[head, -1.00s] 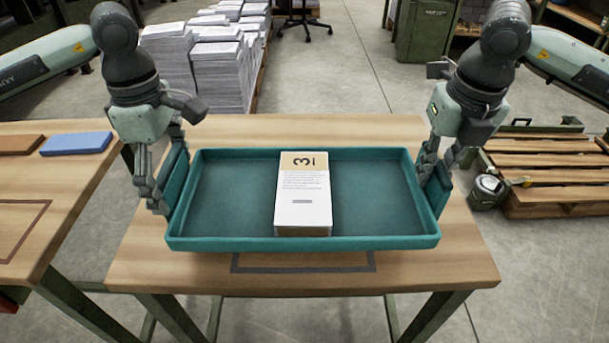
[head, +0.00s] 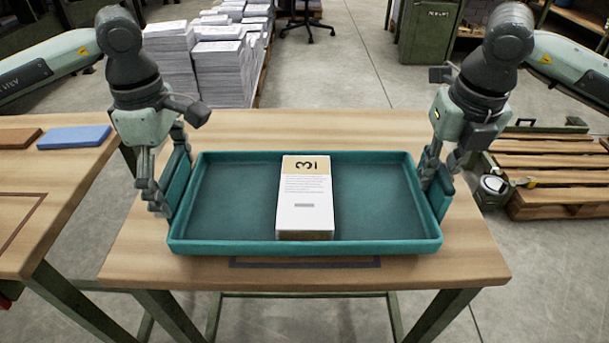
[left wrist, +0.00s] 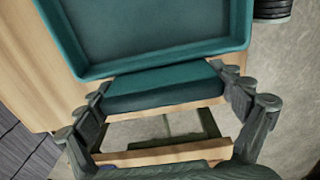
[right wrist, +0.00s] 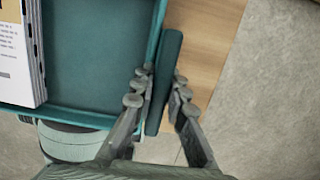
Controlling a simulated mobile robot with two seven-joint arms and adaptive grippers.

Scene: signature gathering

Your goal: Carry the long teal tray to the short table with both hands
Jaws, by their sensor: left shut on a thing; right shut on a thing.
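The long teal tray (head: 380,200) is level above the short wooden table (head: 440,270) in the head view. A stack of printed sheets marked 3 (head: 305,205) lies in its middle. My left gripper (head: 165,195) is shut on the tray's left end handle (left wrist: 165,88), which sits between its fingers in the left wrist view. My right gripper (head: 435,180) is shut on the right end handle (right wrist: 165,85). The tray hides much of the tabletop, so I cannot tell whether it touches the table. A dark outlined rectangle (head: 300,262) shows partly below the tray's front edge.
Another wooden table (head: 50,190) stands at the left with a blue block (head: 75,137) and a brown block (head: 18,138). Paper stacks (head: 205,60) stand behind. Wooden pallets (head: 555,175) lie at the right.

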